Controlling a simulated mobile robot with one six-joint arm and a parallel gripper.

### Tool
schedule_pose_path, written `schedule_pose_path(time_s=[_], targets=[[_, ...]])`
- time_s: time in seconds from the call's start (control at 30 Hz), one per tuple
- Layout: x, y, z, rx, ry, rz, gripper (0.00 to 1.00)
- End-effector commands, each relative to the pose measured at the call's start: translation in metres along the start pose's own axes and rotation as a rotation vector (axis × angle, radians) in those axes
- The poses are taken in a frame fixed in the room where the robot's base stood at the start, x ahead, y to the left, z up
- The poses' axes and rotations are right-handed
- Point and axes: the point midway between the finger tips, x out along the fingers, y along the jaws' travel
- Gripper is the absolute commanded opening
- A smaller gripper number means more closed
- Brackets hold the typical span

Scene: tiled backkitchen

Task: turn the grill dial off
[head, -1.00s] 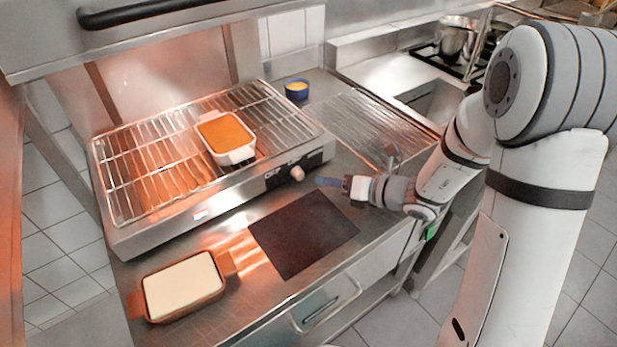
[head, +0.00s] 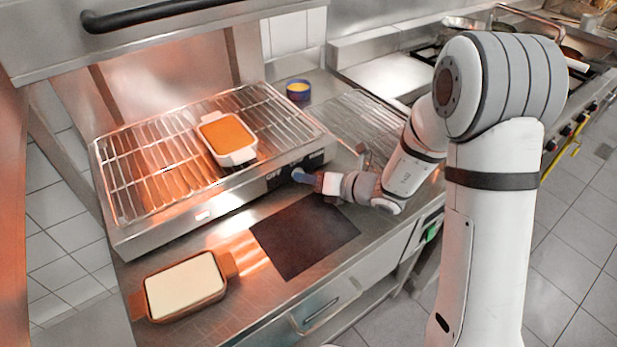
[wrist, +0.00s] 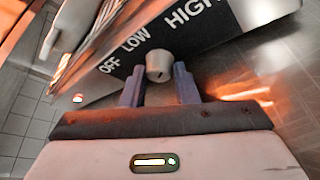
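The grill (head: 150,222) has a black control panel (head: 275,178) on its front. In the wrist view the panel (wrist: 110,92) reads OFF, LOW and HIGH, with a grey round dial (wrist: 158,64) below the words. The dial's setting is too small to tell for sure. My gripper (head: 299,176) is at the panel and hides the dial in the head view. In the wrist view my gripper (wrist: 160,80) is open, one blue fingertip on each side of the dial's near end. I cannot tell whether either finger touches it.
A white dish of orange food (head: 227,138) sits on the grill rack (head: 160,180). A brown dish with pale filling (head: 185,287) and a dark mat (head: 303,237) lie on the counter in front. A small blue bowl (head: 298,90) stands behind.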

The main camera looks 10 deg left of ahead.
Motion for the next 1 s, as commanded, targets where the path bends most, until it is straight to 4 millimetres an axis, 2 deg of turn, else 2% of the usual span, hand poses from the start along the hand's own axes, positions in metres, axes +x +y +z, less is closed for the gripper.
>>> schedule_pose_path(time_s=[0.03, 0.17, 0.57, 1.0], targets=[[-0.0002, -0.0002, 0.0, 0.0, 0.0, -0.001, 0.15], [-0.0004, -0.0004, 0.0, 0.0, 0.0, -0.001, 0.04], [0.0003, -0.0001, -0.0012, -0.071, 0.008, -0.036, 0.04], [0.0026, 0.0003, -0.0051, -0.394, 0.049, -0.205, 0.04]])
